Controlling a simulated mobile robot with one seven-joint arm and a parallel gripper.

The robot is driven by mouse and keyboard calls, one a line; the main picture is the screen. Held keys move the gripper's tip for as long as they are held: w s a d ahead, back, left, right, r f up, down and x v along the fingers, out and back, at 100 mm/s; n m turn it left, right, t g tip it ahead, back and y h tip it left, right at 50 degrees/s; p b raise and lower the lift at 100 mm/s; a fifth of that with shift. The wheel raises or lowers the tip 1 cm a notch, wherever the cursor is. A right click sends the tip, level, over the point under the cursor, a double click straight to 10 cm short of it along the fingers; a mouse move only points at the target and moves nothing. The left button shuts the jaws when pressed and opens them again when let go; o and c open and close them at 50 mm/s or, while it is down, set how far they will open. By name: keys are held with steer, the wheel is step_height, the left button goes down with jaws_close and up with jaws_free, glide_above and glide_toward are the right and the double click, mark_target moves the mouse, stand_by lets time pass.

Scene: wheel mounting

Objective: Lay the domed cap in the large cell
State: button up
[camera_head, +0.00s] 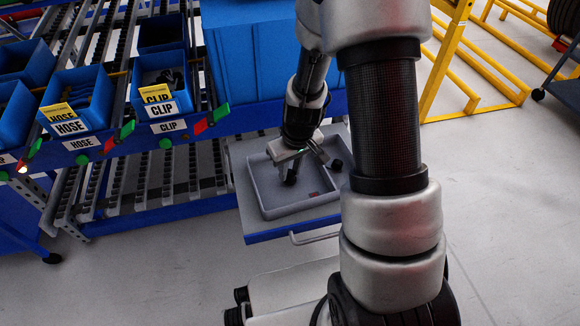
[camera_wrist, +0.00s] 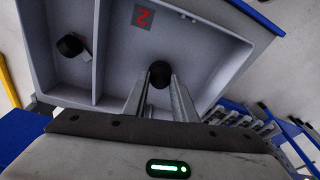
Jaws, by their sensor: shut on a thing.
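My gripper (camera_wrist: 160,85) is shut on a black domed cap (camera_wrist: 160,74), held between its fingertips. In the head view my gripper (camera_head: 290,171) reaches down over the grey tray (camera_head: 268,213), and the cap (camera_head: 291,178) shows dark at its tips. In the wrist view the cap is over the large cell (camera_wrist: 205,45), which has a red "2" label (camera_wrist: 143,16) on its floor. I cannot tell whether the cap touches the floor. The fingers hide part of the cell.
A narrower cell at the left of the wrist view holds another black part (camera_wrist: 70,45). The tray stands on a blue-edged shelf (camera_head: 290,232). Blue bins (camera_head: 80,92) on a roller rack stand at left, and a large blue box (camera_head: 255,60) stands behind. Yellow rails (camera_head: 450,60) are at right.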

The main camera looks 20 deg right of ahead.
steer(key=o, duration=1.1)
steer(key=s+r+p, duration=0.1)
steer(key=r+p, duration=0.1)
steer(key=r, duration=0.6)
steer(key=s+d+r+p, duration=0.1)
steer(key=s+r+p, duration=0.1)
steer(key=r, duration=0.7)
steer(key=shift+p, duration=0.8)
steer(key=shift+s, duration=0.1)
